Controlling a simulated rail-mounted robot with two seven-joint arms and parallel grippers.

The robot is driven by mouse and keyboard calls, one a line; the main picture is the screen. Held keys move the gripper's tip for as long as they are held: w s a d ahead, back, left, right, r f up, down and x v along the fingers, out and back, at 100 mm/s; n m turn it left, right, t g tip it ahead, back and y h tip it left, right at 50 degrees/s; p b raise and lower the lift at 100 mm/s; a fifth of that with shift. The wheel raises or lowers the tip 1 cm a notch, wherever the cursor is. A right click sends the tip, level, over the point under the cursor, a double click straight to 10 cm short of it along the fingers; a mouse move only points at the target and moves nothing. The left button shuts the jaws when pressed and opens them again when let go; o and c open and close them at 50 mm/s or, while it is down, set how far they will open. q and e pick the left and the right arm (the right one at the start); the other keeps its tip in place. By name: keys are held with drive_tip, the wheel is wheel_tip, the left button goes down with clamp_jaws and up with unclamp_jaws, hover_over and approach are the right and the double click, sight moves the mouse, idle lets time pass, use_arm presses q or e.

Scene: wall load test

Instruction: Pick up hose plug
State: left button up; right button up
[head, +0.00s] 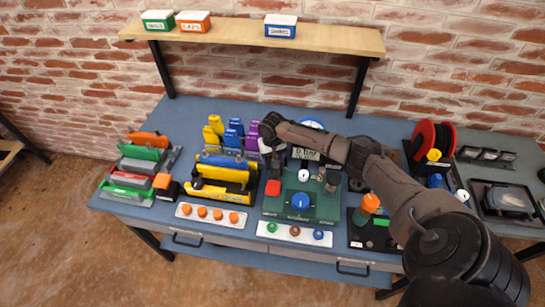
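I cannot tell for certain which part is the hose plug. A red hose reel (425,139) with a dark centre stands at the right of the bench, with a small yellow piece (434,155) at its front and blue and white pieces below it. An orange-topped bottle-like piece (369,204) stands on a dark plate nearer the front. My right arm crosses from the lower right, and my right gripper (275,160) hangs near the bench centre, left of the gauge display, well away from the reel. Its fingers are too small to read. My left gripper is not in view.
A green test panel (326,206) with knobs sits at the bench centre. Yellow and blue fixtures (222,178) stand left of it. White strips with orange caps (210,214) and coloured rings (295,231) lie in front. A wooden shelf (250,36) holds labelled boxes.

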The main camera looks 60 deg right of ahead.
drive_tip(key=c, duration=1.1)
wheel_tip(320, 180, up, 9)
drive_tip(key=shift+r+p, duration=0.1)
drive_tip(key=shift+p, duration=0.8)
drive_tip(key=shift+r, duration=0.4)
drive_tip(key=shift+r, duration=0.1)
